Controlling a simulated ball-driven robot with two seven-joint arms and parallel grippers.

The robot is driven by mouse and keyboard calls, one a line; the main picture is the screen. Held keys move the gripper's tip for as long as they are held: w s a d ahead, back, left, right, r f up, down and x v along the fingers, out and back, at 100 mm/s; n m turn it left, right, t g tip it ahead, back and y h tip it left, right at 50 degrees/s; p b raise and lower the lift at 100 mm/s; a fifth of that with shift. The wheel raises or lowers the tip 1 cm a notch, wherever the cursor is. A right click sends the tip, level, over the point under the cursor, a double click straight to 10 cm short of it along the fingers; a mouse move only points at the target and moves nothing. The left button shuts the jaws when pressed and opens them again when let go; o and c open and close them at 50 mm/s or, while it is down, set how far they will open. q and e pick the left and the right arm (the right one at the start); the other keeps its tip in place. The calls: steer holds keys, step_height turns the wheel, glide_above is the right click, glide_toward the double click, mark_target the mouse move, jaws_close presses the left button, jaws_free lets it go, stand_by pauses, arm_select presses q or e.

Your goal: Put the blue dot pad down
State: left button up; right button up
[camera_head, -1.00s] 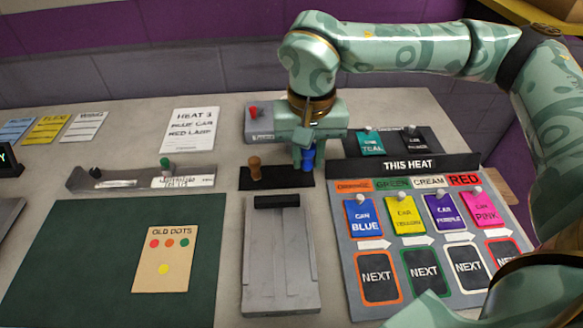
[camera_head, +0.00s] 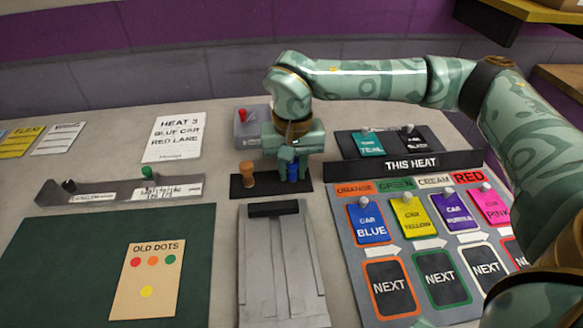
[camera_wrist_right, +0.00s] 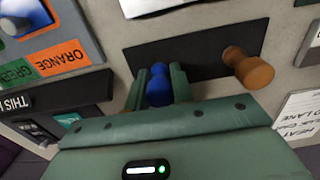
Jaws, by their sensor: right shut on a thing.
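The blue dot pad (camera_head: 292,172) is a small blue peg-shaped piece. My right gripper (camera_head: 289,163) is shut on it, pointing down over the right part of a black mat (camera_head: 269,188). In the wrist view the blue pad (camera_wrist_right: 158,87) sits between the two green fingers (camera_wrist_right: 157,84), upper part of the mat (camera_wrist_right: 200,55) behind it. I cannot tell whether its base touches the mat. A similar orange-brown pad (camera_head: 248,175) stands at the mat's left end, apart from the gripper. My left gripper is not in view.
A grey slotted track (camera_head: 280,270) lies just in front of the mat. A grey box with a red lever (camera_head: 242,115) stands behind. The THIS HEAT board (camera_head: 385,220) is to the right, a dark green mat with an OLD DOTS card (camera_head: 147,280) to the left.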

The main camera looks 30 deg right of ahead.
steer(key=o, duration=1)
steer(key=shift+f, duration=0.2)
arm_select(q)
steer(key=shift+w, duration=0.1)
arm_select(e)
steer(key=shift+r, duration=0.1)
arm_select(q)
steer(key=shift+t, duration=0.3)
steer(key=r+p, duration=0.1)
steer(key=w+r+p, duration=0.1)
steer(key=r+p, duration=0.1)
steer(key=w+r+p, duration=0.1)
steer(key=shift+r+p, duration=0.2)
steer(key=shift+p, duration=0.2)
arm_select(e)
step_height(320, 180, up, 12)
steer(key=shift+r, duration=0.1)
